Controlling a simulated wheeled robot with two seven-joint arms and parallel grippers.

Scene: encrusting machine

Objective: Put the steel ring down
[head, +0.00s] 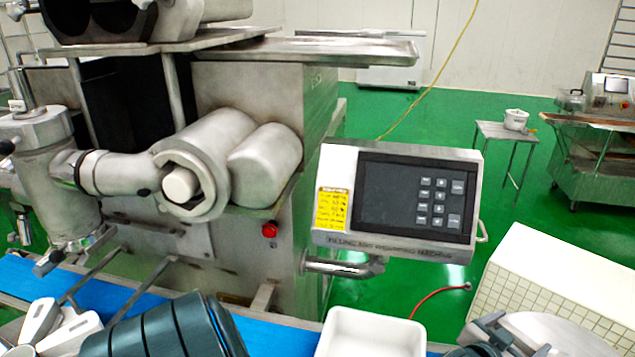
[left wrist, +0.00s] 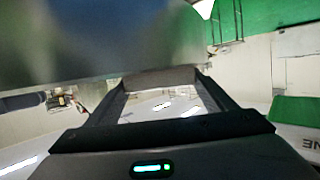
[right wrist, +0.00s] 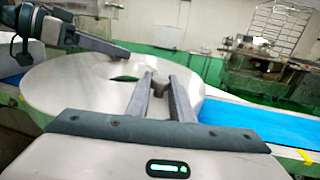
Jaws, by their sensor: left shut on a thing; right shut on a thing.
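A broad grey metal disc with a small opening, which I take to be the steel ring (right wrist: 75,100), fills the middle of the right wrist view. My right gripper (right wrist: 158,82) is shut on a small raised part near its middle. My left gripper (right wrist: 112,48) is shut at the ring's far edge. In the head view the ring (head: 545,332) shows partly at bottom right, with the left gripper (head: 494,335) at its left side. The left wrist view shows the left gripper's fingers (left wrist: 160,82) under a large blurred grey surface. The ring's underside is hidden.
The encrusting machine's control panel (head: 400,200) stands just beyond. A white tray (head: 370,333) lies at the front centre, left of the ring. A pale tiled box (head: 545,280) is behind the ring. A blue belt (head: 130,290) runs along the machine's front.

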